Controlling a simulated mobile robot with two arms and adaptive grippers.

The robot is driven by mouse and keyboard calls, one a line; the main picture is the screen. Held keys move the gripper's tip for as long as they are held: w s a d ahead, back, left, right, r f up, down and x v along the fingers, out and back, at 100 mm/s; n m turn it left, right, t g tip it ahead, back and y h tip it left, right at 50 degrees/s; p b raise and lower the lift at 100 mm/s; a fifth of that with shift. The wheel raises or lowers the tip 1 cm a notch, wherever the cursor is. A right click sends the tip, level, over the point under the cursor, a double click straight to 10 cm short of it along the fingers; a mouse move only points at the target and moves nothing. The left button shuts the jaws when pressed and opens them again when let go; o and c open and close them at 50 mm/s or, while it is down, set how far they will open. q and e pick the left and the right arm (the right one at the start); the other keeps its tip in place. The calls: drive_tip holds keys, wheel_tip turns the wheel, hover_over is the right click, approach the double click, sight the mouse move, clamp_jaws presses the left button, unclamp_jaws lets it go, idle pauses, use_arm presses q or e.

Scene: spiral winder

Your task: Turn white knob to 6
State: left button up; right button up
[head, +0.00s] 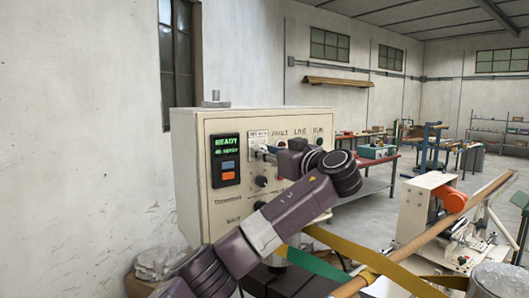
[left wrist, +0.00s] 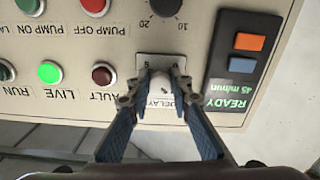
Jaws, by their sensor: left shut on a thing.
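The white knob (left wrist: 161,84) shows in the left wrist view, on a pale plate lettered DELAY (left wrist: 158,62) on the control panel. The panel appears upside down there. My left gripper (left wrist: 161,73) is shut on the knob, one finger on each side. The knob's pointer setting cannot be read; a few small digits show around the plate. In the head view my left gripper (head: 262,151) reaches the front of the cream control box (head: 187,150) at that plate, and its fingers hide the knob. My right gripper is in neither view.
A display reading READY (head: 224,146) with blue and orange buttons is beside the plate. A black knob (left wrist: 165,4) and several coloured buttons and lamps, including a lit green LIVE lamp (left wrist: 50,72), are close by. A winder (head: 430,210) with a wooden pole stands at right.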

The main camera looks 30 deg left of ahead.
use_arm(q)
clamp_jaws()
drive_tip(key=m+b, duration=0.2)
drive_tip(key=m, duration=3.3)
drive_tip(key=shift+r+m, duration=0.15)
drive_tip(key=shift+m, duration=0.25)
